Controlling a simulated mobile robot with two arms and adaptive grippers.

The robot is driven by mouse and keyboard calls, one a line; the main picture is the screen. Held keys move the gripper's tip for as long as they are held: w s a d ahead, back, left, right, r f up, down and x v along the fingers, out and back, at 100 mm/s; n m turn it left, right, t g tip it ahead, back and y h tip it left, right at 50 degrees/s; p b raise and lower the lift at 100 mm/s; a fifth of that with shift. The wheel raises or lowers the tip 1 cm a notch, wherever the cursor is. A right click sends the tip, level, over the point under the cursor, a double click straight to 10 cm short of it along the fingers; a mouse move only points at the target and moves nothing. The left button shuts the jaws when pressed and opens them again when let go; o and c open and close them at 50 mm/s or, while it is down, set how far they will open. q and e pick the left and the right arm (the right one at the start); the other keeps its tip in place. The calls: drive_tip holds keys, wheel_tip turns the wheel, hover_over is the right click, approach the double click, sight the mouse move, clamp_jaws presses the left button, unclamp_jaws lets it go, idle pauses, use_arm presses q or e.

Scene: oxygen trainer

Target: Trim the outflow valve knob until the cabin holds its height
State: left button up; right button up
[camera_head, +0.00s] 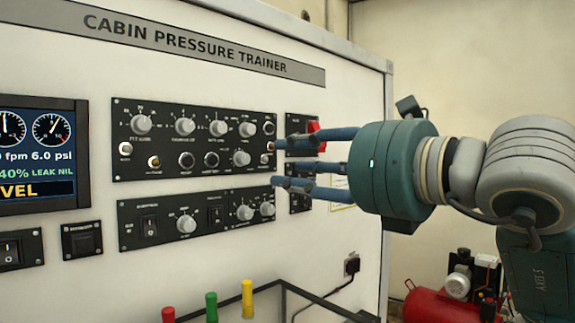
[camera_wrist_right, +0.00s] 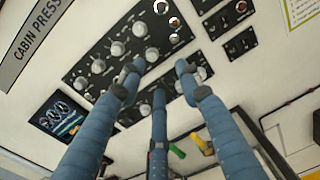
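The trainer's upper control panel (camera_head: 195,140) carries rows of grey knobs, among them a large knob (camera_head: 241,158) at its lower right. A lower panel (camera_head: 195,213) has a knob (camera_head: 186,223) and two more at its right (camera_head: 245,212). The labels are too small to tell which knob is the outflow valve. My right gripper (camera_head: 282,164) comes in from the right, its three blue fingers spread and empty at the panels' right end. In the right wrist view the fingers (camera_wrist_right: 159,74) reach towards the panels; contact cannot be told. My left gripper is out of view.
The display (camera_head: 40,150), cut off at left, shows 6.0 psi, 40% and LEAK NIL above "VEL". Small panels (camera_head: 301,135) with a red part stand behind the fingers. Red, green and yellow handles (camera_head: 211,305) rise below. A red compressor (camera_head: 440,303) stands lower right.

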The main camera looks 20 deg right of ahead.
sight(246, 158)
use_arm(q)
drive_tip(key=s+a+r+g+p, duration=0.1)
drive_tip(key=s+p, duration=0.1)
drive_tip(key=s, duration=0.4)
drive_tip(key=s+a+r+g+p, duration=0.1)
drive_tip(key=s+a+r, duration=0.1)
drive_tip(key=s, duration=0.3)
use_arm(e)
drive_tip(key=x, duration=0.2)
drive_tip(key=a+p+x, duration=0.1)
drive_tip(key=x, duration=0.4)
drive_tip(key=shift+w+a+r, duration=0.15)
drive_tip(key=shift+a+r, duration=0.1)
drive_tip(key=shift+r, duration=0.15)
drive_tip(key=shift+p+x, duration=0.45)
drive_tip(key=shift+x, duration=0.35)
drive_tip(key=shift+f, duration=0.1)
drive_tip(key=c, duration=0.9)
clamp_jaws()
drive_tip(key=shift+f+b, duration=0.15)
drive_tip(key=shift+b, duration=1.05)
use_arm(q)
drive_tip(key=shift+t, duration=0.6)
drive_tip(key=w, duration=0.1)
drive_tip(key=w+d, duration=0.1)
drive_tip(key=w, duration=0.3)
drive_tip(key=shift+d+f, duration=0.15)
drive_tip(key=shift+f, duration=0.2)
